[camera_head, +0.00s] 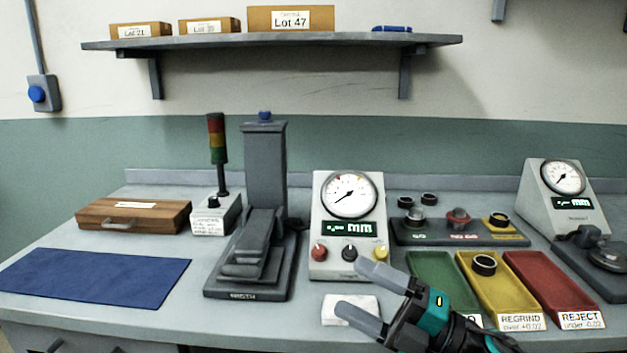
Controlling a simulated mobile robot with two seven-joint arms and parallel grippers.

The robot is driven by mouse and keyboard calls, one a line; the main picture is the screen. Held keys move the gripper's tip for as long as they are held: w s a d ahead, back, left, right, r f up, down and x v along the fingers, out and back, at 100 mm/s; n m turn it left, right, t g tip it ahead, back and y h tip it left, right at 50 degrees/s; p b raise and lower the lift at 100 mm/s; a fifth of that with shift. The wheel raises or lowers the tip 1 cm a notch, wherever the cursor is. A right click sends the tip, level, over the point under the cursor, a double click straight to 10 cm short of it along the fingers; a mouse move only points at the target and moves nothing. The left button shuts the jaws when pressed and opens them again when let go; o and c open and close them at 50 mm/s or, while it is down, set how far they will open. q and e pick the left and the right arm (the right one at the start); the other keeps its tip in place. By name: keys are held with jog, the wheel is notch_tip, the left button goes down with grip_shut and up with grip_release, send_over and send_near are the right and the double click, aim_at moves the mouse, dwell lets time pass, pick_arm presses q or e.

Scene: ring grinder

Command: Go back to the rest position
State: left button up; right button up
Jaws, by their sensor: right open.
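My right gripper (366,295) comes in from the lower right and is open, with nothing between its fingers. The gripper and wrist also cover part of the green tray (436,270).
A gauge box (347,265) and a grey press (265,180) stand behind the gripper. The yellow tray (500,293) holds a dark ring (484,264); the red tray (548,280) looks empty. A blue mat (95,277) lies left. A ring stand (460,232) is behind the trays.

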jog(key=s+d+f+m+t+h+p, duration=0.1)
jog(key=d+f+m+t+h, duration=0.3)
jog(key=f+m+h, duration=0.45)
jog(key=s+d+f+m+t+h, duration=0.25)
jog(key=f+m+t+h, duration=0.2)
jog(key=m, duration=0.75)
jog(key=s+d+f+m+g+h, duration=0.2)
jog(key=s+f+m+g, duration=0.1)
jog(key=s+f, duration=0.3)
jog(key=s+d+f+m+g+h+p, duration=0.1)
jog(key=s+d+f+m+g+h, duration=0.1)
jog(key=s+f+m, duration=0.3)
notch_tip(320, 180, down, 4)
jog(key=shift+s+f+g, duration=0.15)
jog(key=shift+s+g, duration=0.5)
jog(key=shift+s, duration=0.25)
